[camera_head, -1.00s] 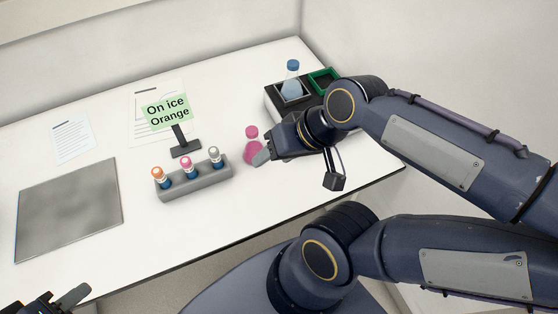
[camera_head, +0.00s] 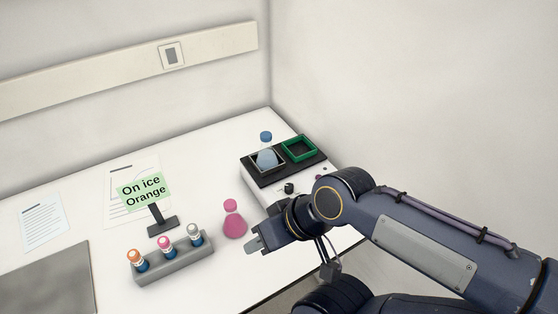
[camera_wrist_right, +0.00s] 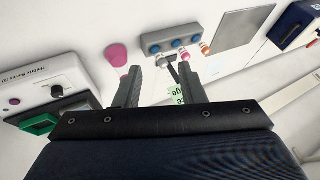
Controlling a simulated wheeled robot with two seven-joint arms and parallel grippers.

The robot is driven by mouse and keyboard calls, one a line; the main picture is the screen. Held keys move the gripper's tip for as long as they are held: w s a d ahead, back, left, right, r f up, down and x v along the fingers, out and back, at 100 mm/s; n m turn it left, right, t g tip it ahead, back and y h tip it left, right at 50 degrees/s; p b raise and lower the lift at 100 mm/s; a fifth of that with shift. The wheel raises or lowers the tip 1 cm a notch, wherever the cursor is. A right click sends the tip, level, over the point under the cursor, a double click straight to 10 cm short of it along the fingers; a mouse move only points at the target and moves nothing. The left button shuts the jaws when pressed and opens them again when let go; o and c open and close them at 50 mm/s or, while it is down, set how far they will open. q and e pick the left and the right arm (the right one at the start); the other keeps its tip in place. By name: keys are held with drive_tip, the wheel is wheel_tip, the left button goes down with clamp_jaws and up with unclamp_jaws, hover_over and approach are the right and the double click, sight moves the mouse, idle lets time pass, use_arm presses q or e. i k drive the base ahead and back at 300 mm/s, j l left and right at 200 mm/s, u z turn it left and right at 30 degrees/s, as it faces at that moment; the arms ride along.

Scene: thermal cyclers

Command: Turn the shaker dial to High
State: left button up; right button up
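The shaker (camera_head: 262,196) stands at the back right of the bench, with a dark top. Its black dial (camera_head: 289,188) is on the white front, close behind my right arm. In the right wrist view the shaker (camera_wrist_right: 38,75) is at the left, upside down, with the dial (camera_wrist_right: 57,91) beside printed marks too small to read. My right gripper (camera_head: 256,243) is in front of the shaker, apart from the dial. In the wrist view its fingers (camera_wrist_right: 160,90) are spread with nothing between them. My left gripper is out of view.
A blue flask (camera_head: 266,158) sits in one holder on the shaker; the green-rimmed holder (camera_head: 299,149) looks empty. A pink flask (camera_head: 234,222) stands near my right gripper. A vial rack (camera_head: 172,265), a sign (camera_head: 143,191) and papers (camera_head: 43,222) are to the left.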

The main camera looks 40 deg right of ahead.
sight(288, 187)
drive_tip(key=z, duration=1.5)
drive_tip(key=u, duration=0.3)
drive_tip(key=l+u, duration=0.4)
drive_tip(key=k+l+u, duration=0.1)
drive_tip(key=u, duration=0.35)
drive_tip(key=k+l+u, duration=0.1)
drive_tip(key=l+u, duration=0.3)
drive_tip(key=j, duration=0.1)
